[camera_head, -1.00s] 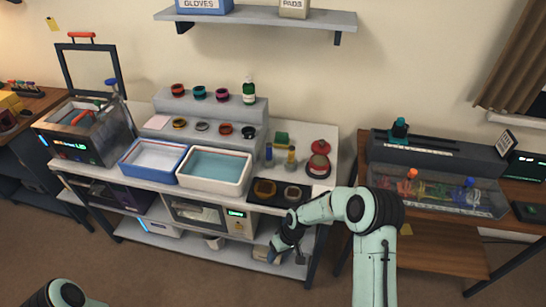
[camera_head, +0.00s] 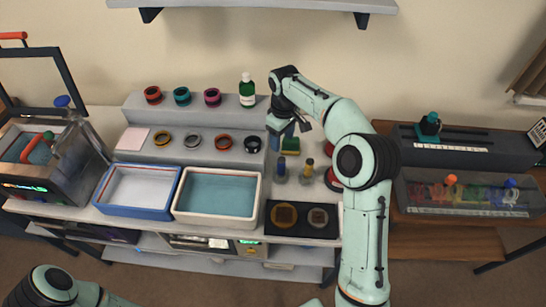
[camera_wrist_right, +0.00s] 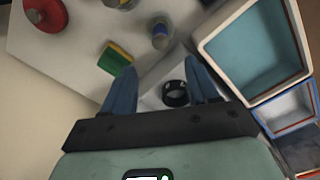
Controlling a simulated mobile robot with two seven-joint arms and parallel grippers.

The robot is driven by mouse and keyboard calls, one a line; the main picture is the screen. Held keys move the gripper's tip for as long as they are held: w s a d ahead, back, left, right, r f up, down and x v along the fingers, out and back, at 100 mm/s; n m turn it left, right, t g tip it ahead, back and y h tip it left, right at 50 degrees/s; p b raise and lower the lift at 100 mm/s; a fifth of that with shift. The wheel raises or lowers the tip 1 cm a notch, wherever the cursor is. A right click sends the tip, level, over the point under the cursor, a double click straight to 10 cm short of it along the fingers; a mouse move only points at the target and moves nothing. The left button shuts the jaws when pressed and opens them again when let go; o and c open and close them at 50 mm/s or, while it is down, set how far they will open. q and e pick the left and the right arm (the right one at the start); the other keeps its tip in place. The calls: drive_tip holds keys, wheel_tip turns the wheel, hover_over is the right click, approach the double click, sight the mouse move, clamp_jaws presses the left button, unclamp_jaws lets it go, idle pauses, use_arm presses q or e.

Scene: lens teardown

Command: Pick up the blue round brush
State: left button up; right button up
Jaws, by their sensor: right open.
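The blue round brush (camera_head: 281,170) stands upright on the white worktop, just right of the teal-filled tray. In the right wrist view a brush with a blue top (camera_wrist_right: 160,36) shows ahead of my fingertips, apparently the same one. A similar brush with a yellow top (camera_head: 307,170) stands to its right. My right gripper (camera_head: 289,127) is open and empty, above and behind the brushes near the stepped stand. In the wrist view its blue fingers (camera_wrist_right: 162,78) are spread, with the black ring visible between and below them. My left gripper is out of view.
A green-yellow sponge (camera_head: 291,146) lies behind the brushes. The black ring (camera_head: 252,144) sits on the grey stepped stand (camera_head: 190,118). The white-rimmed tray (camera_head: 217,222) is left, a black mat (camera_head: 300,231) in front. A red object (camera_wrist_right: 42,14) stands beyond the brushes. A shelf (camera_head: 260,4) hangs above.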

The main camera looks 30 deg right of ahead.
sight(282, 159)
drive_tip(key=f, duration=0.4)
drive_tip(key=s+f+b, duration=0.1)
drive_tip(key=f, duration=0.2)
drive_tip(key=shift+w+f, duration=0.2)
drive_tip(key=shift+f, duration=0.55)
drive_tip(key=f, duration=0.4)
drive_tip(key=shift+w+f, duration=0.2)
drive_tip(key=shift+f, duration=0.15)
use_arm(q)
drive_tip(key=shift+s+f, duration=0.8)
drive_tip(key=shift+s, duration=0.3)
use_arm(e)
drive_tip(key=shift+r, duration=0.1)
clamp_jaws()
